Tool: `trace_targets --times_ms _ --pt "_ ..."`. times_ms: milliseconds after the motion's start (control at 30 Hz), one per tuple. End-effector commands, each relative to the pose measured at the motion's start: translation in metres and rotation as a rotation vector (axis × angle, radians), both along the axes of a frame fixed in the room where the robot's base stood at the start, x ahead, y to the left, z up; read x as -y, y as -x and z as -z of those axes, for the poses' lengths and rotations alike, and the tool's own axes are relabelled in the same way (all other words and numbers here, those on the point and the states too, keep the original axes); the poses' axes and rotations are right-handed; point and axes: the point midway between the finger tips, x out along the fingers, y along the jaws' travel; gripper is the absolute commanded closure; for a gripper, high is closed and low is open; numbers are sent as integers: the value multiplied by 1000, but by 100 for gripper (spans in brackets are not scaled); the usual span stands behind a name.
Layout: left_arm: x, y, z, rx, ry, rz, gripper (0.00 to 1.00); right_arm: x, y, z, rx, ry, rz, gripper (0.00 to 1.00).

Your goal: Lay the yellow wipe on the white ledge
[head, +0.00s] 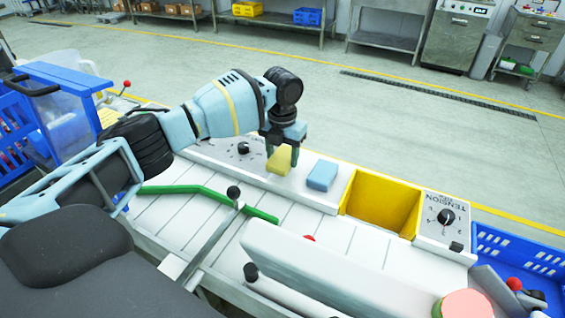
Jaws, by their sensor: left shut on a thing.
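The yellow wipe (279,162) is a small block held at the fingertips of my left gripper (283,154). The gripper points down and is shut on the wipe. The wipe is over or on the white ledge (306,196) along the back of the machine; I cannot tell whether it touches the surface. A blue wipe (322,175) lies on the ledge just right of it, apart from the yellow one. My right gripper is not in view.
A yellow bin (382,202) is set in right of the ledge, beside a TENSION dial panel (446,217). Another dial (244,148) sits left of the gripper. A green rail (210,195) and a long white roller cover (330,270) lie nearer. Blue crates (520,255) stand at both sides.

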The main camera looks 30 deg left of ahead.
Motion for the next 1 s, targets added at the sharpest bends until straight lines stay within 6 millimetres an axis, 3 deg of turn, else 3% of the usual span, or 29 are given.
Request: trace_targets --times_ms 200,667,700,800,867,1000 --pt "0 0 29 -1 0 1 68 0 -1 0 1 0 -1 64" --pt "0 0 36 -1 1 1 68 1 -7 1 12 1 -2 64" --pt "0 0 36 0 1 1 44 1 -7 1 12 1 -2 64" --pt "0 0 35 0 1 1 31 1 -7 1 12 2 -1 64" --pt "0 0 35 0 1 0 25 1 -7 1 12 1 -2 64" --pt "0 0 35 0 1 0 25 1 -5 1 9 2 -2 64"
